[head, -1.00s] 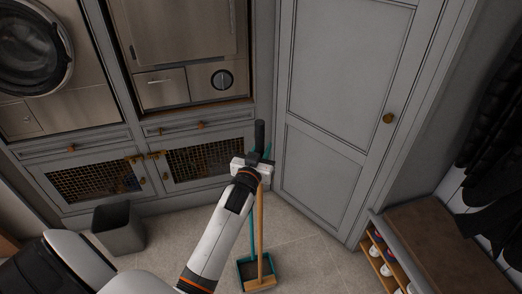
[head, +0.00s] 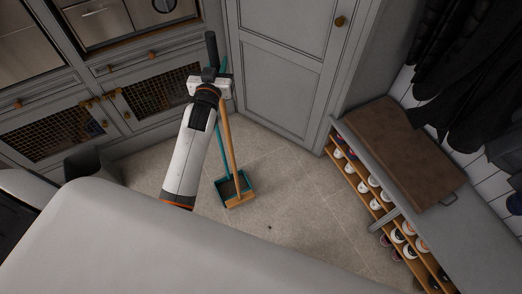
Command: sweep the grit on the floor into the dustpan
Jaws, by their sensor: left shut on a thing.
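My left gripper (head: 209,86) is shut on the long wooden handle of the broom (head: 231,150), just below its dark top grip. The broom stands nearly upright, its wooden head low at the front of the dustpan. The teal dustpan (head: 222,187) is on the floor, with a long teal handle beside the broom handle; the gripper hides part of it. I cannot tell whether the broom head touches the dustpan. A small dark speck (head: 269,227), perhaps grit, lies on the floor to the right and nearer me. My right gripper is not in view.
A shoe bench (head: 390,150) with several shoes below stands at the right, coats (head: 465,75) hanging above it. A grey bin (head: 88,164) stands at the left by the mesh-fronted cabinets. The tiled floor (head: 300,190) between is mostly clear.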

